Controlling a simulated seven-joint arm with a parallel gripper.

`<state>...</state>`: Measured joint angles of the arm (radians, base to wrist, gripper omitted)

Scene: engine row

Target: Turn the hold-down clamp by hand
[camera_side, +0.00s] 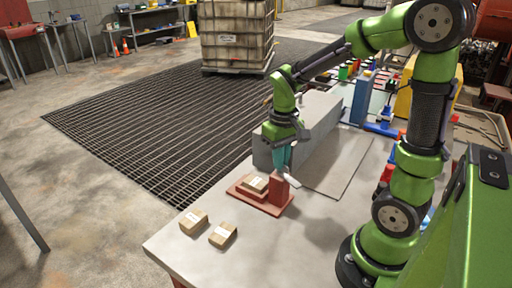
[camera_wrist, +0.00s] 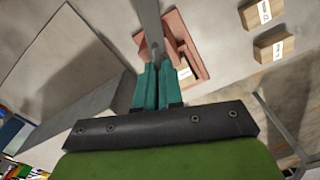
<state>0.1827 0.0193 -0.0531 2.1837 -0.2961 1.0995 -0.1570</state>
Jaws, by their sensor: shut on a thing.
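The hold-down clamp has a reddish base plate (camera_side: 270,208) near the table's front left corner, with a short red post (camera_side: 279,190) and a pale grey bar (camera_side: 292,181). A light brown block with a label (camera_side: 255,183) lies on the base plate. My gripper (camera_side: 285,168) points down at the post, its teal fingers shut on the grey bar. In the wrist view the bar (camera_wrist: 149,18) runs away from my fingertips (camera_wrist: 157,62), across one side of the red base (camera_wrist: 178,25). The fingers partly hide the block and the base there.
Two labelled brown blocks, one at left (camera_side: 193,222) and one nearer (camera_side: 222,235), lie loose on the table (camera_side: 175,248). A long grey block (camera_side: 300,135) stands behind the clamp. A flat grey plate (camera_side: 340,160) lies right of it. The table's front left is mostly free.

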